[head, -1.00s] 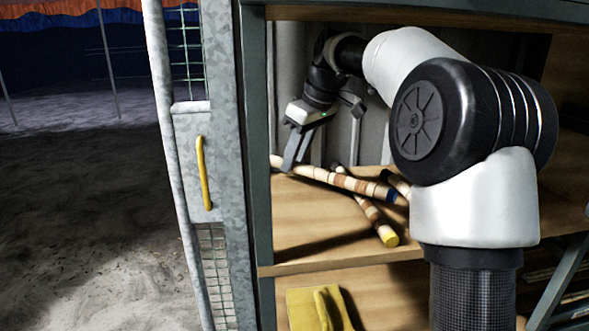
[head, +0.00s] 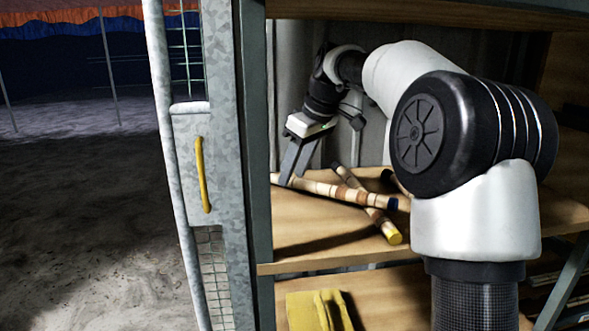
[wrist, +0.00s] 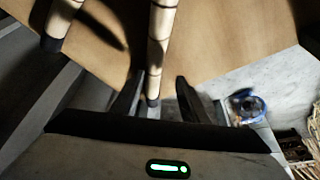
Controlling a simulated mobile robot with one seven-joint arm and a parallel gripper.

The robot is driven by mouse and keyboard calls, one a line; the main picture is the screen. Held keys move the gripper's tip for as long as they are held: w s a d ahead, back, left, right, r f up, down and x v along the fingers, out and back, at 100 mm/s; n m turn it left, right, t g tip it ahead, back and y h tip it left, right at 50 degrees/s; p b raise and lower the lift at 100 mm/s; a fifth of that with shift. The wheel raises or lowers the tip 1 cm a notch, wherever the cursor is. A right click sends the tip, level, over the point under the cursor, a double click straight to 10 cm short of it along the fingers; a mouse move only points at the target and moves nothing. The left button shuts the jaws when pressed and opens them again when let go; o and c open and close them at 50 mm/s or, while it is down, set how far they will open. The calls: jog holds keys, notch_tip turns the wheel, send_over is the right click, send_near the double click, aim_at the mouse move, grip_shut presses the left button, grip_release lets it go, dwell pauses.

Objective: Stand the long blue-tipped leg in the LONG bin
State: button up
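The long blue-tipped leg (head: 345,190) lies on the wooden shelf, banded in pale and brown wood, with its blue end to the right. It crosses the yellow-tipped leg (head: 375,215). My gripper (head: 297,178) is at the left part of the blue-tipped leg, pointing down. In the wrist view a leg (wrist: 161,40), apparently the same one, runs between the two parted fingers of my gripper (wrist: 155,92), its dark end toward the palm. Whether the fingers touch it is unclear. The LONG bin cannot be made out.
Another leg (wrist: 60,18) lies to the left in the wrist view. A third leg's end (head: 392,178) shows partly behind my arm. The cabinet's metal post (head: 260,200) and mesh door with a yellow handle (head: 202,175) stand left. Yellow items (head: 318,308) lie on the lower shelf.

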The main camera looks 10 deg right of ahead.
jog(key=shift+r, duration=0.15)
jog(key=shift+r+p, duration=0.3)
jog(key=shift+r, duration=0.05)
jog(key=p+v, duration=0.1)
jog(key=v, duration=0.2)
jog(key=shift+w+a, duration=0.1)
jog(key=b, duration=0.1)
send_over(346, 191)
jog(key=shift+r, duration=0.1)
